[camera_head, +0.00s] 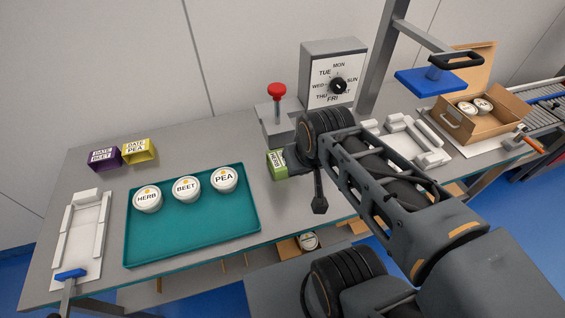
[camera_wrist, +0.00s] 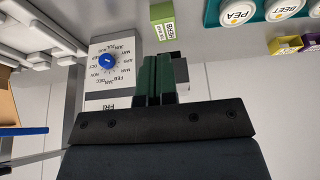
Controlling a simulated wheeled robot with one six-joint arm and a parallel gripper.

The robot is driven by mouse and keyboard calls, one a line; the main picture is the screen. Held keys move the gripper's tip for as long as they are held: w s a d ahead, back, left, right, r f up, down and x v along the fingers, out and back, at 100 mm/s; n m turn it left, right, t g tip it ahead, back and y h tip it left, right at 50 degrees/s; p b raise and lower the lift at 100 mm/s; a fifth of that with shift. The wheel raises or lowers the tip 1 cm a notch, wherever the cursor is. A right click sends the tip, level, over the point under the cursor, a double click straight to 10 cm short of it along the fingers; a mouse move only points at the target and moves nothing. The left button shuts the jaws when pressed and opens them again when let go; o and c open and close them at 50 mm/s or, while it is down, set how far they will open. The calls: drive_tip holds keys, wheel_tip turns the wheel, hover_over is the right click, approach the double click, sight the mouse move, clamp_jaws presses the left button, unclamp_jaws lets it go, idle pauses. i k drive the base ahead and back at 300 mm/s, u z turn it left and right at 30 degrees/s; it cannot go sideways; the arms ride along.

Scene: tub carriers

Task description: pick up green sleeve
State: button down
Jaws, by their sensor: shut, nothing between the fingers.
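The green sleeve (camera_head: 275,166) with a HERB label sits on the grey bench, right of the teal tray. My wrist hides part of it in the head view. In the wrist view the green sleeve (camera_wrist: 162,22) shows near the top, just beyond the tips of my gripper (camera_wrist: 156,58). The dark green fingers are closed together with nothing between them. The sleeve is outside the fingers; I cannot tell whether they touch it.
The teal tray (camera_head: 135,252) holds tubs labelled HERB, BEET and PEA. A purple sleeve (camera_head: 103,159) and a yellow sleeve (camera_head: 139,151) stand at the back left. A red-knobbed device (camera_head: 279,118) and a day dial box (camera_head: 335,72) stand behind the green sleeve.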

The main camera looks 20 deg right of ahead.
sight(274, 160)
drive_tip(key=k, duration=1)
drive_tip(key=u, duration=1.75)
drive_tip(key=i, duration=1.5)
drive_tip(key=z, duration=2.55)
